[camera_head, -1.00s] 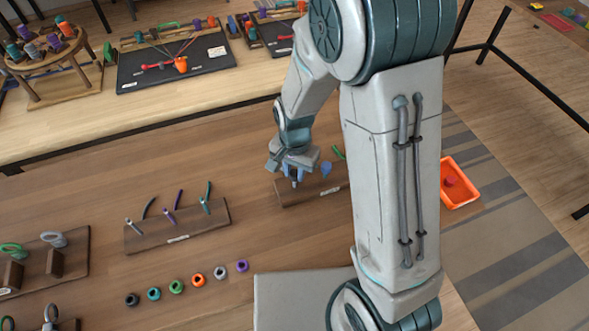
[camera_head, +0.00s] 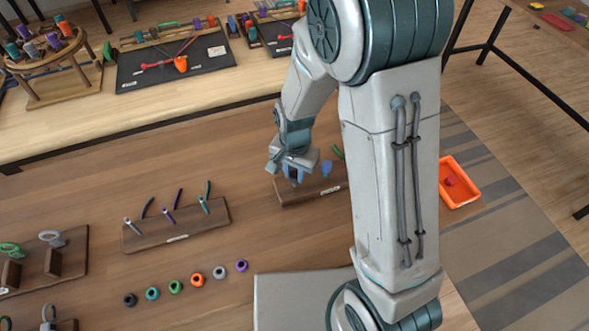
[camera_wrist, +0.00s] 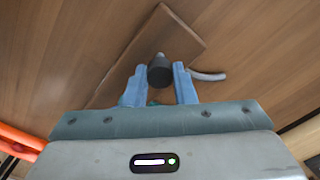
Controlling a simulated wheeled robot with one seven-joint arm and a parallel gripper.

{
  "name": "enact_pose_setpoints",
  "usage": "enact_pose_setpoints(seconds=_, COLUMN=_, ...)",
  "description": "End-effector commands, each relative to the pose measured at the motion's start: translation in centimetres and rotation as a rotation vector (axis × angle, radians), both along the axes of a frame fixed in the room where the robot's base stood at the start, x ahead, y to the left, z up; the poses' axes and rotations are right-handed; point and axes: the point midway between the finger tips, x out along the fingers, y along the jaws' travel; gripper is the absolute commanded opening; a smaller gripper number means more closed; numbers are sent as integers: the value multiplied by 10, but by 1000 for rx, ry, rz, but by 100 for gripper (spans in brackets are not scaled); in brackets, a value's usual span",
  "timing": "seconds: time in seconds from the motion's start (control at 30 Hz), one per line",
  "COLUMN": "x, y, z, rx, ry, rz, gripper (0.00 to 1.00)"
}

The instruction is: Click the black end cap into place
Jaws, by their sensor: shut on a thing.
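The black end cap (camera_wrist: 160,75) is between the two blue fingers of my gripper (camera_wrist: 160,86) in the wrist view. My gripper is shut on it. A small grey tip (camera_wrist: 160,57) shows just past the cap, over the wooden board (camera_wrist: 170,42); I cannot tell whether the cap is seated on it. In the head view my gripper (camera_head: 293,177) is low over the left part of that board (camera_head: 312,193), and the cap is a small dark patch there.
A blue piece (camera_head: 326,168) and a green piece (camera_head: 339,152) are close to the right of my gripper. A wooden rack (camera_head: 150,238) with several tools lies to the left. Several coloured rings (camera_head: 197,280) stand in a row in front. An orange tray (camera_head: 460,165) is at right.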

Motion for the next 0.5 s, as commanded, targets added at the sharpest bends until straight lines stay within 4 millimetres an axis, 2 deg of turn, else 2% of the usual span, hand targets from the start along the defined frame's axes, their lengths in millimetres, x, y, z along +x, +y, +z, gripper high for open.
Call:
enact_pose_setpoints(seconds=0.03, x=0, y=0, z=-15, rx=0, ry=0, rz=0, gripper=0)
enact_pose_setpoints(seconds=0.23, x=0, y=0, z=-17, rx=0, ry=1, rz=0, gripper=0)
enact_pose_setpoints(seconds=0.27, x=0, y=0, z=-17, rx=0, ry=0, rz=0, gripper=26)
enact_pose_setpoints(seconds=0.33, x=0, y=0, z=-18, rx=0, ry=0, rz=0, gripper=46)
enact_pose_setpoints(seconds=0.37, x=0, y=0, z=-18, rx=0, ry=0, rz=0, gripper=49)
enact_pose_setpoints(seconds=0.5, x=0, y=0, z=-18, rx=0, ry=0, rz=0, gripper=49)
